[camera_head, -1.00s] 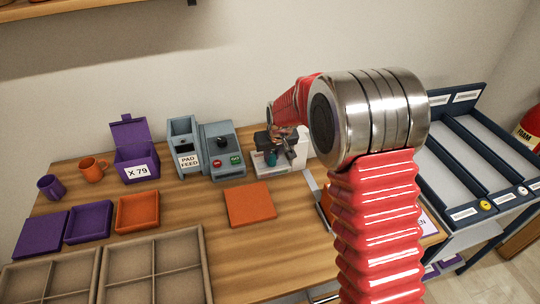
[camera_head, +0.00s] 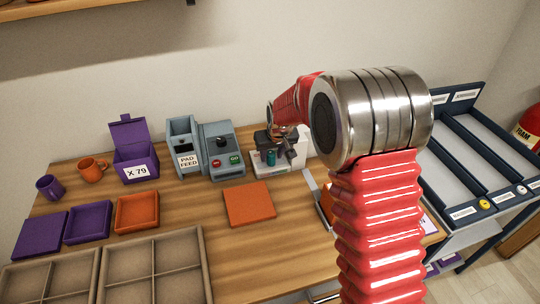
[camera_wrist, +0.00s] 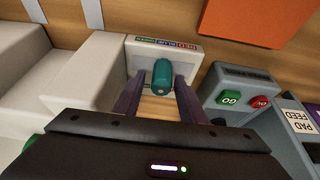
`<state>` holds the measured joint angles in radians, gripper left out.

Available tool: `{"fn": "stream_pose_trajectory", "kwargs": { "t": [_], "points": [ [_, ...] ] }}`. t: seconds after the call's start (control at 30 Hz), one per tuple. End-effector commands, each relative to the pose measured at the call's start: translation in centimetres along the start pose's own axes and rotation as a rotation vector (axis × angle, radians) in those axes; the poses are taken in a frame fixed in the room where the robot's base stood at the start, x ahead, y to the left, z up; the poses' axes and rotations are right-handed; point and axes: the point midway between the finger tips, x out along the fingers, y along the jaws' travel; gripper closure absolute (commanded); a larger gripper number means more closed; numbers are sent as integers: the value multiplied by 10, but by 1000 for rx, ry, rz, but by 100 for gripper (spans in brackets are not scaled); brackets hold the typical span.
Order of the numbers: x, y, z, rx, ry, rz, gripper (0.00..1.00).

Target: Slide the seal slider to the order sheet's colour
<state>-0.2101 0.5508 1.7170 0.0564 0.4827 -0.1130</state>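The seal slider's teal knob (camera_wrist: 162,75) stands on a pale machine (camera_wrist: 112,62). It is between the two fingers of my gripper (camera_wrist: 161,88), with a gap on each side, so the gripper looks open around it. A strip with GREEN, BLUE and RED labels (camera_wrist: 165,42) lies behind the knob, upside down in the wrist view. The knob is roughly in line with the middle, blue label; its exact stop is hard to tell. In the head view my gripper (camera_head: 280,153) is at the same machine (camera_head: 298,148). A white sheet (camera_head: 428,222) at the right is mostly hidden by my arm.
An orange slab (camera_head: 250,204) lies in front. Purple and orange mugs, boxes and trays are at left. A dark sloped rack (camera_head: 478,165) stands at right.

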Motion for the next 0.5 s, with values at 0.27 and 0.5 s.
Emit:
{"fn": "stream_pose_trajectory", "kwargs": {
  "t": [0.27, 0.5],
  "points": [
    [-30, -1, 0, -1, 3, 0, 62],
    [-66, -1, 0, -1, 4, 0, 62]
  ]
}}
